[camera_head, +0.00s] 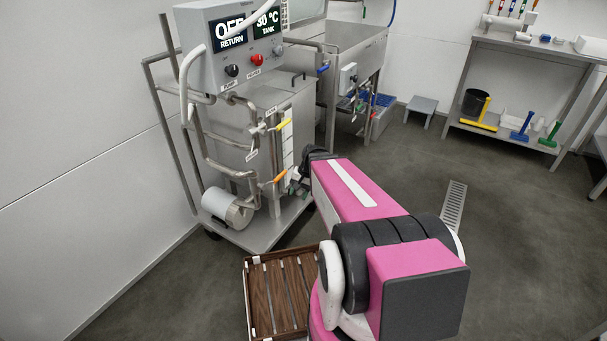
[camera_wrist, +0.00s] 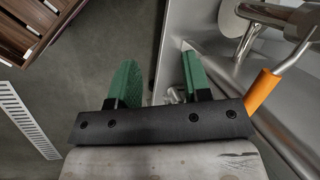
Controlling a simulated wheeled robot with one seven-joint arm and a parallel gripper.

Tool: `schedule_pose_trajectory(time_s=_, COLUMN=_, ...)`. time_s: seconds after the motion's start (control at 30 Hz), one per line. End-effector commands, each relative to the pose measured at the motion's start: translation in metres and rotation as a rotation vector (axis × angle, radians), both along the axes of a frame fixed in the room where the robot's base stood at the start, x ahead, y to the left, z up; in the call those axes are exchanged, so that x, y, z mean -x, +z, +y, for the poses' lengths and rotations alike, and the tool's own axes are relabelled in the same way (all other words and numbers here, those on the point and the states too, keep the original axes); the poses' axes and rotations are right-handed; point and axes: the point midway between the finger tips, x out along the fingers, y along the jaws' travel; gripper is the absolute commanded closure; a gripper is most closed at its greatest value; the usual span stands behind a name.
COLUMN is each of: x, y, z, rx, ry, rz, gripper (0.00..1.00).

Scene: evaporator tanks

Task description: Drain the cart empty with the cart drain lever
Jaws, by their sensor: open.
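The steel cart (camera_head: 265,235) stands by the left wall with a tank, pipes and a control box (camera_head: 225,45) reading "OFF RETURN" and "30 °C TANK". A yellow lever (camera_head: 278,125) sits on its upper pipework. An orange lever (camera_head: 280,176) sits lower, near the tank's base; an orange handle also shows at the right of the wrist view (camera_wrist: 262,90). I cannot read which lever is labelled as the drain. My gripper (camera_wrist: 160,82) has green fingers spread apart, with a small metal part blurred between them. The orange handle is outside the fingers, to their right. In the head view my arm mostly hides the gripper.
A brown slatted wooden crate or pallet (camera_head: 280,295) lies on the floor in front of the cart. A floor drain grate (camera_head: 453,208) lies right of my arm. A steel sink (camera_head: 350,50), a small stool (camera_head: 421,106) and a shelf table (camera_head: 530,55) stand behind. Open floor lies at right.

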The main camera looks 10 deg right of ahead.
Motion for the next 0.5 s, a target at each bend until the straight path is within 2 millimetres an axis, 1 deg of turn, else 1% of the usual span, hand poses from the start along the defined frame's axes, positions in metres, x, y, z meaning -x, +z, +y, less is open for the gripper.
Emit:
schedule_pose_trajectory(time_s=0.03, x=-0.023, y=-0.018, z=-0.006, rx=-0.072, ry=-0.093, rz=0.036, gripper=0.56)
schedule_pose_trajectory(time_s=0.17, x=-0.061, y=-0.048, z=-0.017, rx=-0.289, ry=-0.356, rz=0.143, gripper=0.56)
schedule_pose_trajectory(time_s=0.2, x=-0.074, y=-0.057, z=-0.023, rx=-0.359, ry=-0.437, rz=0.178, gripper=0.56)
schedule_pose_trajectory(time_s=0.27, x=-0.093, y=-0.070, z=-0.033, rx=-0.467, ry=-0.555, rz=0.235, gripper=0.56)
schedule_pose_trajectory(time_s=0.37, x=-0.124, y=-0.091, z=-0.056, rx=-0.651, ry=-0.743, rz=0.334, gripper=0.56)
schedule_pose_trajectory(time_s=0.4, x=-0.135, y=-0.099, z=-0.067, rx=-0.725, ry=-0.813, rz=0.374, gripper=0.56)
schedule_pose_trajectory(time_s=0.47, x=-0.153, y=-0.111, z=-0.086, rx=-0.840, ry=-0.914, rz=0.437, gripper=0.56)
schedule_pose_trajectory(time_s=0.5, x=-0.163, y=-0.119, z=-0.099, rx=-0.915, ry=-0.975, rz=0.478, gripper=0.56)
